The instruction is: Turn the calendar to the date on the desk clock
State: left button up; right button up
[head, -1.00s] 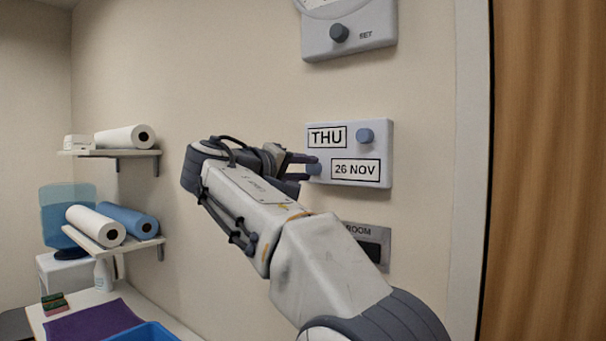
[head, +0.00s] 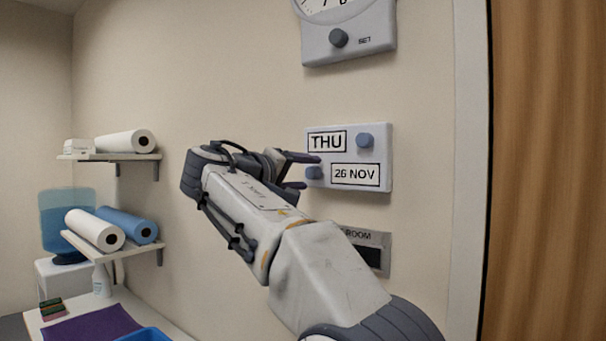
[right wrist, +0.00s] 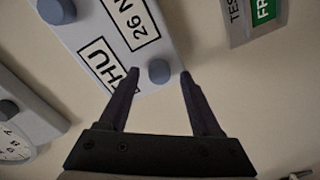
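The calendar (head: 348,190) is a pale wall panel reading THU and 26 NOV. It has one blue-grey knob (head: 365,141) right of THU and another knob (head: 315,172) left of the date. My right gripper (head: 312,171) is at the lower left knob with its fingers spread. In the right wrist view the calendar (right wrist: 103,30) is tilted, and the knob (right wrist: 159,71) lies between the open fingertips, with gaps on both sides. My left gripper is out of view. No desk clock shows.
A wall clock (head: 346,46) with a SET knob (head: 339,38), cut off by the frame top, hangs above the calendar. A room sign (head: 376,240) is below, partly behind my arm. Shelves with rolls (head: 126,141) stand left; a wooden door (head: 545,170) is right.

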jog(key=shift+s+a, duration=0.1)
jog(key=shift+s+a, duration=0.25)
jog(key=shift+s, duration=0.05)
jog(key=b+v, duration=0.1)
jog(key=v, duration=0.8)
jog(key=shift+s, duration=0.2)
jog(key=shift+a, duration=0.1)
